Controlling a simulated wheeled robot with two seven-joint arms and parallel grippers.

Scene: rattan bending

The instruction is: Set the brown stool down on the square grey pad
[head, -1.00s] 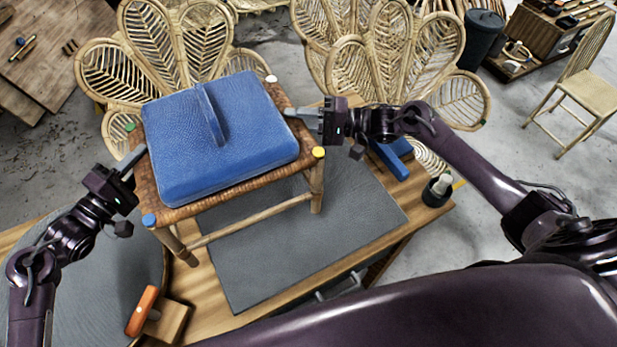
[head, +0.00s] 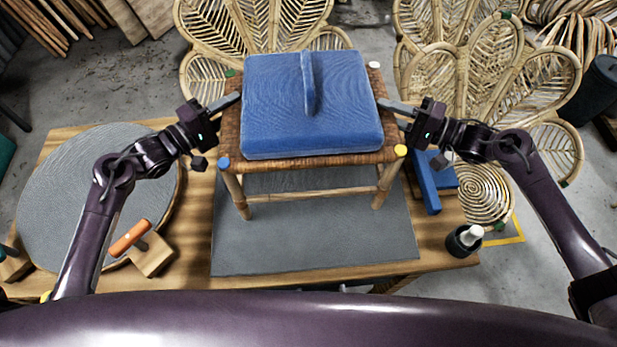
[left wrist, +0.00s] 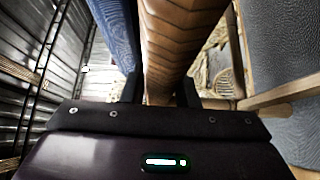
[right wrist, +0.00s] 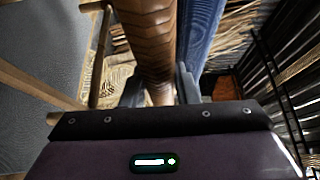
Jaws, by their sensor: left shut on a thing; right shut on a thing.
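The brown stool (head: 310,161) has a woven seat, wooden legs and coloured caps at its corners, and a blue cushion (head: 315,110) with a raised handle lies on it. It appears level above the square grey pad (head: 310,245), with the front legs over the pad's middle; I cannot tell if the feet touch. My left gripper (head: 232,101) is shut on the seat's left edge, and my right gripper (head: 388,106) on its right edge. The woven edge shows between the fingers in the left wrist view (left wrist: 178,45) and right wrist view (right wrist: 150,40). The back feet are hidden.
A blue block-like tool (head: 428,185) and a black pot (head: 464,240) are right. Rattan chair backs (head: 480,70) stand behind.

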